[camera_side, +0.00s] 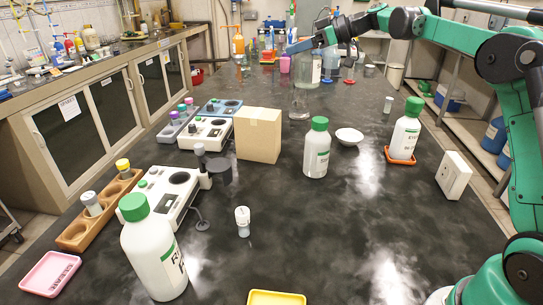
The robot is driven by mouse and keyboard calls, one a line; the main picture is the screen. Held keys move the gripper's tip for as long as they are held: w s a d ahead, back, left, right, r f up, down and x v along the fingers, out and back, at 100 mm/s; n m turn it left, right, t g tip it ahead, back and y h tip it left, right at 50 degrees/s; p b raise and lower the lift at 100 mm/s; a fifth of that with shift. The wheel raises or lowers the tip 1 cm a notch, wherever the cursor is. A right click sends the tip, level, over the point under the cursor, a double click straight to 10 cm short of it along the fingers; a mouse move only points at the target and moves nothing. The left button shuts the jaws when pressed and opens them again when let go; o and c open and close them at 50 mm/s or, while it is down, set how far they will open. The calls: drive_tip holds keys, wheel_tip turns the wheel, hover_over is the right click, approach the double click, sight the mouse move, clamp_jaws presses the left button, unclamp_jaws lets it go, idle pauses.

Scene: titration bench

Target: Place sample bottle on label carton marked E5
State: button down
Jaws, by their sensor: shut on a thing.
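My gripper (303,44) is at the far end of the bench, at the top middle of the side view. It is shut on a clear bottle (308,70) with a pale label, which hangs upright below the jaws. The jaw tips are small and partly lost against the background. A tan carton (258,135) stands on the dark bench, nearer the camera and left of my gripper. No E5 mark can be read on its visible faces. Its top is bare.
White green-capped bottles stand at front left (153,250), middle (316,150) and right (406,132), the right one on an orange tray (401,158). A white dish (349,136), small vial (243,222) and white box (453,176) stand apart. Instruments and racks line the left.

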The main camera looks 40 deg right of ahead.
drive_tip(key=w+a, duration=0.5)
drive_tip(key=a, duration=0.1)
drive_tip(key=shift+w+a+f, duration=0.1)
drive_tip(key=shift+a+f, duration=0.05)
drive_tip(key=shift+f, duration=1.2)
drive_tip(key=shift+w+a+f, duration=0.15)
drive_tip(key=shift+f, duration=1.2)
drive_tip(key=shift+w+a+f, duration=0.1)
drive_tip(key=shift+a+f, duration=0.05)
drive_tip(key=shift+f, duration=1.2)
drive_tip(key=shift+f, duration=0.1)
drive_tip(key=shift+c, duration=1.1)
unclamp_jaws()
